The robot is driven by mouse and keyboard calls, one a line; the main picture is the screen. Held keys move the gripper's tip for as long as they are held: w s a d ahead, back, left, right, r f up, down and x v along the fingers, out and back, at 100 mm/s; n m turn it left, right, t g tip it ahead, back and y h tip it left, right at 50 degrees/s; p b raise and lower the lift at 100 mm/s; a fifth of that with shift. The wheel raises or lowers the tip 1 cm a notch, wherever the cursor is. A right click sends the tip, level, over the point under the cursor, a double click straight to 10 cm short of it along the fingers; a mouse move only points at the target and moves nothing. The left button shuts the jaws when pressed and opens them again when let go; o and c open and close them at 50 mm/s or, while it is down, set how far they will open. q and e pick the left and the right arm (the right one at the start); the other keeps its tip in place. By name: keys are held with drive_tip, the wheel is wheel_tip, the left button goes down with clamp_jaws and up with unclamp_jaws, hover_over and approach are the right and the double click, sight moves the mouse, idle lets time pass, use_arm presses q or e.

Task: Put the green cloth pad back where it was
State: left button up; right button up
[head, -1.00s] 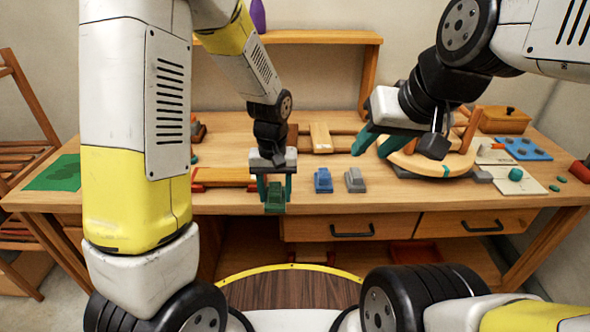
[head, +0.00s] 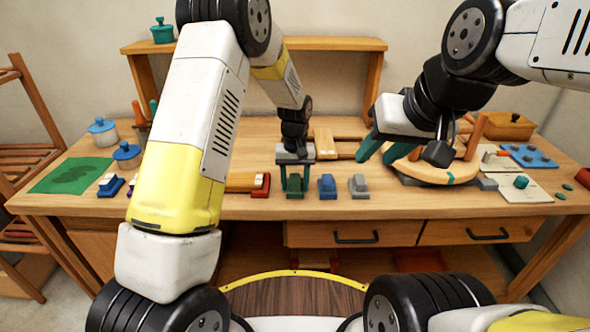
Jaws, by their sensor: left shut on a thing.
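The green pad (head: 294,187) is a small block-like piece between the fingers of my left gripper (head: 297,176), which is shut on it. It is level with a similar blue piece (head: 327,187) and grey piece (head: 358,186) to its right, near the table's front edge. I cannot tell whether it touches the table. My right gripper (head: 383,149) is open and empty, its green fingers apart, beside the round wooden seat (head: 455,172).
A red piece (head: 261,185) is close on the left of the green pad. A flat green mat (head: 72,176), blue-lidded jars (head: 103,131) and a blue-and-white piece (head: 110,186) are at the left. A blue tray (head: 528,156) and pale boards are at the right.

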use_arm(q)
drive_tip(key=shift+f, duration=0.15)
drive_tip(key=o, duration=1.3)
